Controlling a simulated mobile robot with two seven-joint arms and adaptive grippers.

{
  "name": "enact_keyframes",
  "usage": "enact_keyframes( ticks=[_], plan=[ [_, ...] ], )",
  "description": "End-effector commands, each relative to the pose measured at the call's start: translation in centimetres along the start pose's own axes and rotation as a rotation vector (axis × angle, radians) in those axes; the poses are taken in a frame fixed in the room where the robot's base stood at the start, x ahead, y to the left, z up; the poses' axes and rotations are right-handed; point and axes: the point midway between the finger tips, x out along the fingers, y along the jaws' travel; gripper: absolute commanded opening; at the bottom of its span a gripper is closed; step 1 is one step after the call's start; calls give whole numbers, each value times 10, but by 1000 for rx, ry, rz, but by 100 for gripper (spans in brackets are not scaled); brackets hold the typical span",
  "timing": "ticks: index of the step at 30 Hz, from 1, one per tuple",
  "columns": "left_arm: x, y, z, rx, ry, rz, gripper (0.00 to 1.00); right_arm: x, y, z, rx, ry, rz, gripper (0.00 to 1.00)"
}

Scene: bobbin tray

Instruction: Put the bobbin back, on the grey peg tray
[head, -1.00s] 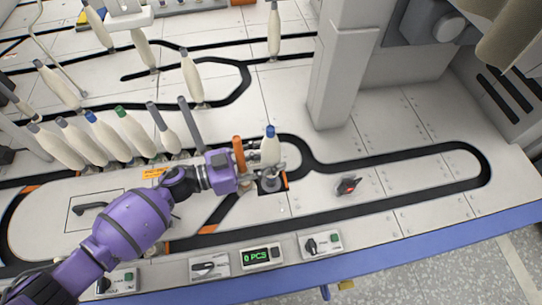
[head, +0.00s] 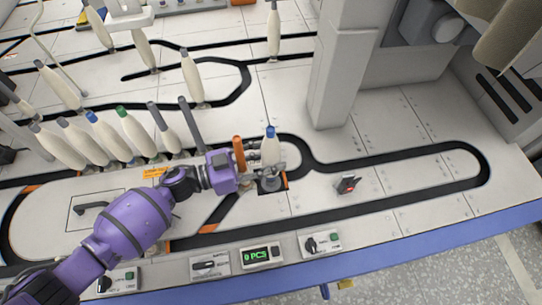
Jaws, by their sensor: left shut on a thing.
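A cream bobbin with a blue top (head: 270,148) stands roughly upright at the middle of the table. My left gripper (head: 258,172), on the purple arm, is shut on its lower part. The grey peg tray (head: 271,184) is directly below the bobbin, on a dark square beside the black track. The fingers and wrist partly hide the bobbin's foot, so I cannot tell whether it touches the tray. My right gripper is not in view.
An orange post (head: 239,153) stands close left of the bobbin. A row of bobbins (head: 92,140) is at left. A grey column (head: 342,70) rises behind. A small red-marked switch (head: 347,184) sits at right, with clear table around it. Control boxes (head: 262,256) line the front edge.

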Motion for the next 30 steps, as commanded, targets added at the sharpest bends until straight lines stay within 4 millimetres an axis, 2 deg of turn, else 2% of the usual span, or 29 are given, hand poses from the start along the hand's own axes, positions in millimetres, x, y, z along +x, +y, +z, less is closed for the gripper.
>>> enact_keyframes(
  ticks=[18, 19, 20, 21, 30],
  plan=[
    [0, 0, 12, 0, 1, 0, 7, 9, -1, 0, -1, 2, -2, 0],
    [0, 0, 12, 0, 1, 0, 37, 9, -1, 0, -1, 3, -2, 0],
    [0, 0, 12, 0, 1, 0, 41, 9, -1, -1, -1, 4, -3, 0],
    [0, 0, 12, 0, 1, 0, 44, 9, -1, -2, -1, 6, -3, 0],
    [-1, 0, 12, 0, -1, 0, 44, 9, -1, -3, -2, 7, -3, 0]
  ],
)
